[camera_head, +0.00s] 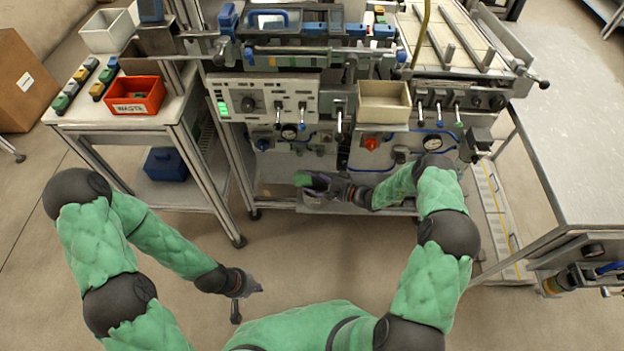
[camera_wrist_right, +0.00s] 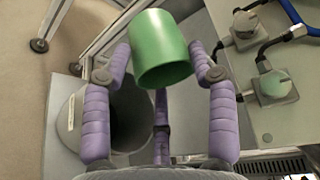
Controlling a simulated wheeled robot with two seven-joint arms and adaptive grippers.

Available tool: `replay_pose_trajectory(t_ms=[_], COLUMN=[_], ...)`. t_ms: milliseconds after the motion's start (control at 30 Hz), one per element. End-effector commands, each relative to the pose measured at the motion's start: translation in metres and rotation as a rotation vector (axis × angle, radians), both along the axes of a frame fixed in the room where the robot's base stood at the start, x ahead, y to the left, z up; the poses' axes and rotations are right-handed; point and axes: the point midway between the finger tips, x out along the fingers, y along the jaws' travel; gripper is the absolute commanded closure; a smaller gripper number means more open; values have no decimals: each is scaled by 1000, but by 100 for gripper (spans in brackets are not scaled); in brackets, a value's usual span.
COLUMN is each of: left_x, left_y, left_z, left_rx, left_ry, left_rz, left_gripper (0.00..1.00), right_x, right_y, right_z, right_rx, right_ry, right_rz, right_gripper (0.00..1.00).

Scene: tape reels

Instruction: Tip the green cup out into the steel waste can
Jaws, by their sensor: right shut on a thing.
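The green cup (camera_wrist_right: 160,48) is held between the purple fingers of my right gripper (camera_wrist_right: 160,72), which is shut on it. In the head view the cup (camera_head: 302,179) shows small at the tips of my right gripper (camera_head: 318,182), low in front of the bench. I cannot tell what the cup holds. The steel waste can (camera_wrist_right: 62,128), with a pale label and a dark round opening, shows below and left of the cup in the wrist view. My left gripper (camera_head: 249,301) is open and empty above the floor.
A beige box (camera_head: 384,112) and a control panel (camera_head: 262,103) with knobs and gauges sit above my right gripper. A grey table (camera_head: 575,140) is at right. Floor is clear near my left gripper.

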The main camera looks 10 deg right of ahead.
Motion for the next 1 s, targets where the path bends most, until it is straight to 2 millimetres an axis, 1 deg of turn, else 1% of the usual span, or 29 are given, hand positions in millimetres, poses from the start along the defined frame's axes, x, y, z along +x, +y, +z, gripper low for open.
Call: replay_pose_trajectory(t_ms=[33,200,433,633,1000], left_x=[0,0,0,0,0], left_y=[0,0,0,0,0], left_z=[0,0,0,0,0], left_rx=[0,0,0,0,0], left_ry=[0,0,0,0,0], left_rz=[0,0,0,0,0], left_gripper=[100,100,100,100,100], right_x=[0,-1,0,-1,0], right_y=[-1,-3,-4,-5,-5], right_z=[-4,-8,-9,-10,-9], right_rx=[43,191,334,384,390], right_ry=[-6,-34,-61,-71,-72], right_rz=[-1,-1,-1,-1,-1], right_gripper=[74,74,74,74,74])
